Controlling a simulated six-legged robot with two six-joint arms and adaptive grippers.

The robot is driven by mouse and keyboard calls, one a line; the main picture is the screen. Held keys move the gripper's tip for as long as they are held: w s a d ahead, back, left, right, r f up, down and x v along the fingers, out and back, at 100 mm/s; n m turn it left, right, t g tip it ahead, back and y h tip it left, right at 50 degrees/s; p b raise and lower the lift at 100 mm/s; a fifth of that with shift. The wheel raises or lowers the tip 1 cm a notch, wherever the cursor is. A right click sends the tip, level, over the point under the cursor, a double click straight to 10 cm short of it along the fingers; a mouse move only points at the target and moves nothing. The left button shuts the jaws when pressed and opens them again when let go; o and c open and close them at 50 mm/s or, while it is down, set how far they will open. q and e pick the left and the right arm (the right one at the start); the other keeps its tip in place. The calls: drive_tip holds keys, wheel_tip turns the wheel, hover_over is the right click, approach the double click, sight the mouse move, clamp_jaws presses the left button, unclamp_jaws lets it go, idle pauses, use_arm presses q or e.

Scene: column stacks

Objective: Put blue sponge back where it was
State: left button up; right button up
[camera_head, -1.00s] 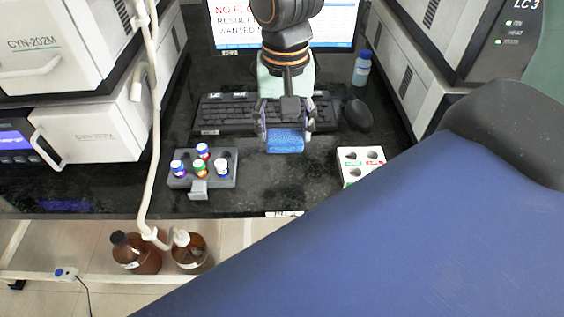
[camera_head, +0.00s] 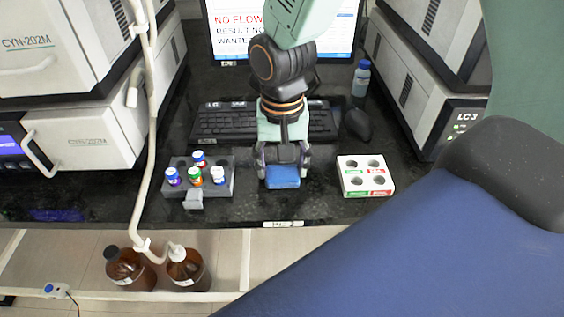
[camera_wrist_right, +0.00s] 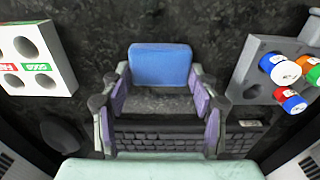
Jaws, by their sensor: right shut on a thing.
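The blue sponge (camera_head: 283,177) is near the front of the dark counter, between the grey rack and the white block. My right gripper (camera_head: 282,165) is shut on it. In the right wrist view the sponge (camera_wrist_right: 161,66) sits between the tips of my right gripper (camera_wrist_right: 156,85), its broad face showing. I cannot tell whether the sponge touches the counter. My left gripper is not in view.
A grey rack (camera_head: 219,186) with several capped vials stands left of the sponge. A white holed block (camera_head: 355,174) stands to the right. A keyboard (camera_head: 215,124), a mouse (camera_head: 357,124) and a blue-capped bottle (camera_head: 361,80) are behind. The counter's front edge is close.

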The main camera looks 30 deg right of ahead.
sight(282, 169)
drive_tip(key=o, duration=0.7)
drive_tip(key=shift+c, duration=0.2)
drive_tip(key=o, duration=0.4)
drive_tip(key=shift+w+a, duration=0.1)
drive_tip(key=shift+c, duration=0.2)
wheel_tip(282, 169, up, 12)
drive_tip(key=p, duration=0.5)
drive_tip(key=shift+r, duration=0.2)
